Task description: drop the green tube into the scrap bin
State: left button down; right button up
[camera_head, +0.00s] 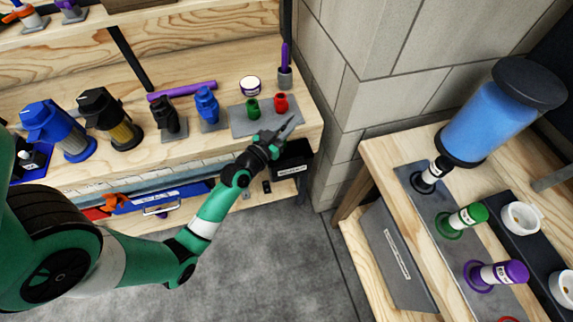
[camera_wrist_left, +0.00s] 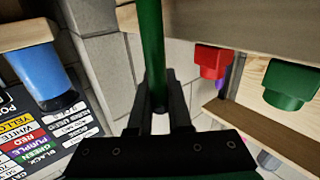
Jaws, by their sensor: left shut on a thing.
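My left gripper (camera_head: 287,130) reaches over the right end of the left workbench. In the left wrist view its two black fingers (camera_wrist_left: 160,105) are shut on a long green tube (camera_wrist_left: 150,45), which runs up out of the picture. I cannot make out the tube in the head view, so its full length and lower end are unclear. A black box with a white label (camera_head: 292,160) hangs at the bench's front right corner, just below the gripper and partly covered by it; it may be the scrap bin, but the label is too small to read.
A grey plate (camera_head: 238,123) by the gripper bears a green fitting (camera_head: 253,109) and a red fitting (camera_head: 281,101). A pen holder (camera_head: 285,79) stands behind. Blue (camera_head: 59,130) and black filter units line the bench leftward. A block wall (camera_head: 345,60) and second bench are to the right.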

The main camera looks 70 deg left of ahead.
pick_arm(q)
jog(key=shift+f, duration=0.15)
jog(key=c, duration=0.8)
grip_release()
jog(key=shift+o, duration=0.2)
jog(key=b+v, duration=0.1)
jog(key=v, duration=1)
jog(key=shift+s+d+b, duration=0.15)
jog(key=shift+s+b, duration=0.1)
jog(key=shift+b, duration=0.1)
